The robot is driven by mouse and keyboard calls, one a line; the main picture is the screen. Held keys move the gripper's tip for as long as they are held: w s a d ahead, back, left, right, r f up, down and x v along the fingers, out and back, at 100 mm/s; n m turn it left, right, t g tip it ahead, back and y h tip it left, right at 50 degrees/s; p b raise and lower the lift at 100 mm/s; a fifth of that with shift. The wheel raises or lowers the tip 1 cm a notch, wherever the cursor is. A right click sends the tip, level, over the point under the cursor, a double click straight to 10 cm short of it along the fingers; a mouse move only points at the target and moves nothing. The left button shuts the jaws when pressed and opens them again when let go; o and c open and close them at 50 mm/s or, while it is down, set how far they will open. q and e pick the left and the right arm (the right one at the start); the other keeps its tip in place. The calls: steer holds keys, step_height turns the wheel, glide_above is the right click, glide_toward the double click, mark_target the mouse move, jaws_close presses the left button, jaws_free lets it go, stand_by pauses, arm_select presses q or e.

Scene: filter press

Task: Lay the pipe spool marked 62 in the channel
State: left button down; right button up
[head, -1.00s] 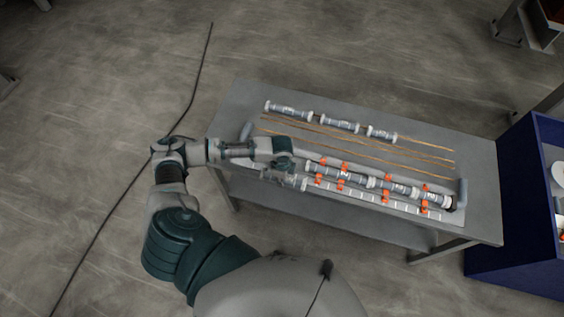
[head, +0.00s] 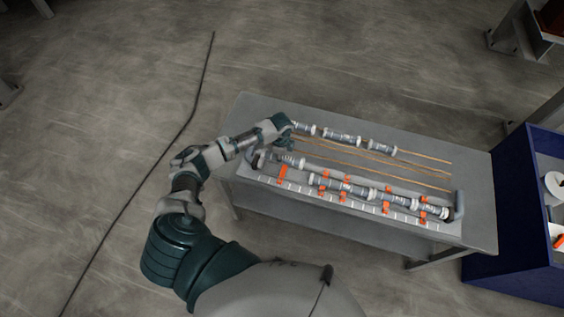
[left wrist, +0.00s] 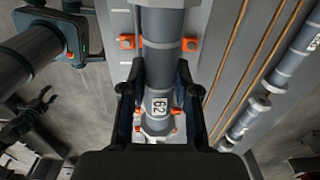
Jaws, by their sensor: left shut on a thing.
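The pipe spool marked 62 (left wrist: 158,80) is a grey cylinder with a white label; it runs lengthwise between the fingers in the left wrist view. My left gripper (left wrist: 160,100) is shut on it near the label. In the head view my left gripper (head: 284,142) is over the left end of the channel (head: 268,180), and the spool (head: 291,160) shows just below it. Orange clamps (left wrist: 189,45) stand on both sides of the spool. I cannot tell whether it rests in the channel or hangs slightly above it. My right gripper is not in view.
More spools lie end to end in the channel (head: 345,187) to the right. A row of spools (head: 342,137) lies at the back of the table (head: 465,165), with thin brown rods (head: 375,158) in front. A blue cabinet (head: 510,200) stands at the right.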

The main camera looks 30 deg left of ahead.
arm_select(q)
steer(key=shift+d+f+b, duration=0.15)
steer(key=shift+f+b, duration=0.45)
steer(key=shift+f, duration=0.05)
steer(key=shift+d+f+b, duration=0.15)
steer(key=shift+f+b, duration=1.15)
steer(key=shift+b, duration=0.1)
steer(key=shift+a+f+b, duration=0.15)
steer(key=shift+f+b, duration=0.75)
steer(key=shift+f, duration=0.65)
steer(key=c, duration=0.8)
jaws_free()
steer(key=shift+o, duration=0.2)
